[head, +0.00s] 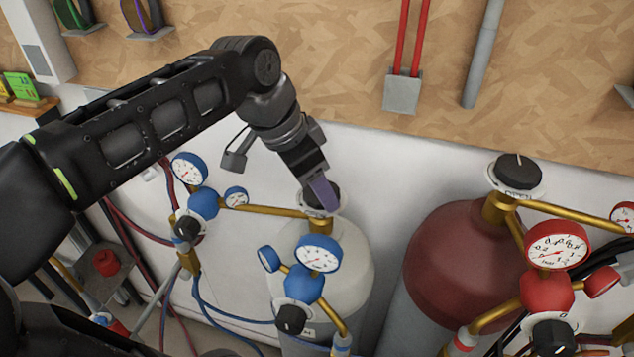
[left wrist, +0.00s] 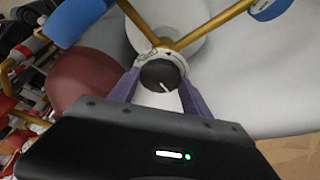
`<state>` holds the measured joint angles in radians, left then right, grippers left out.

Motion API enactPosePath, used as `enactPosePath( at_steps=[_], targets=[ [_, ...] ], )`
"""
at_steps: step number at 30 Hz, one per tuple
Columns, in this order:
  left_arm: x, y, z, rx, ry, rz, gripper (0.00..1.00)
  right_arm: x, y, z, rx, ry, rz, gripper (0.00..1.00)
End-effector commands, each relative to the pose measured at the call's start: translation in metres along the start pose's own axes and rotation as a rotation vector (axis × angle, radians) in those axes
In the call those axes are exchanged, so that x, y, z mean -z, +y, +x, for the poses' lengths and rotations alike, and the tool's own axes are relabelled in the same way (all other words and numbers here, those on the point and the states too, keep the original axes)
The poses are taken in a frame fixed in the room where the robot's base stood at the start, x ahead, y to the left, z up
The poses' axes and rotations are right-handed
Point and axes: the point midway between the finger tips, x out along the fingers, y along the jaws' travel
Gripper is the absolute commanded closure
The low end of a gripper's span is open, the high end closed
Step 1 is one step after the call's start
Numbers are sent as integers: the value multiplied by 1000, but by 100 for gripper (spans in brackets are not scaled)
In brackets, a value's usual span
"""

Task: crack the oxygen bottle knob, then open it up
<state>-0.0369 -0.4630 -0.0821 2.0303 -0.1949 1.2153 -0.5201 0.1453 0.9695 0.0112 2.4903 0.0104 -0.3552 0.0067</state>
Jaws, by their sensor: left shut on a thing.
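The oxygen bottle (head: 345,250) is the pale grey-white cylinder with blue regulators, right of centre in the head view. Its black knob (left wrist: 162,74) has a white pointer line and sits on a white marked ring (left wrist: 146,58) at the top of the valve. My left gripper (head: 322,194) reaches down onto the knob from above, and its purple fingers lie on either side of it. It is shut on the knob. In the head view the fingers hide part of the knob. My right gripper is in neither view.
A dark red bottle (head: 460,262) with its own black knob (head: 518,171) and red gauges (head: 556,245) stands to the right. Blue gauges (head: 318,253) and brass pipes (head: 262,209) crowd the oxygen valve. A wood-chip board wall (head: 340,60) is behind.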

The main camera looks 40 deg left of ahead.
Motion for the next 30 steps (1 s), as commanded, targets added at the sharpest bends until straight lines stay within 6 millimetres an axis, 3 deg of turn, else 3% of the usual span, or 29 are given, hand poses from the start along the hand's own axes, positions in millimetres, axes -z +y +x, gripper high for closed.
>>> enactPosePath(
  at_steps=[10,20,30],
  targets=[
    [0,0,0,1,0,0,85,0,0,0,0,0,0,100],
    [0,0,1,18,1,-40,85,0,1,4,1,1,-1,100],
    [0,2,2,93,3,-215,85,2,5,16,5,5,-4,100]
  ],
)
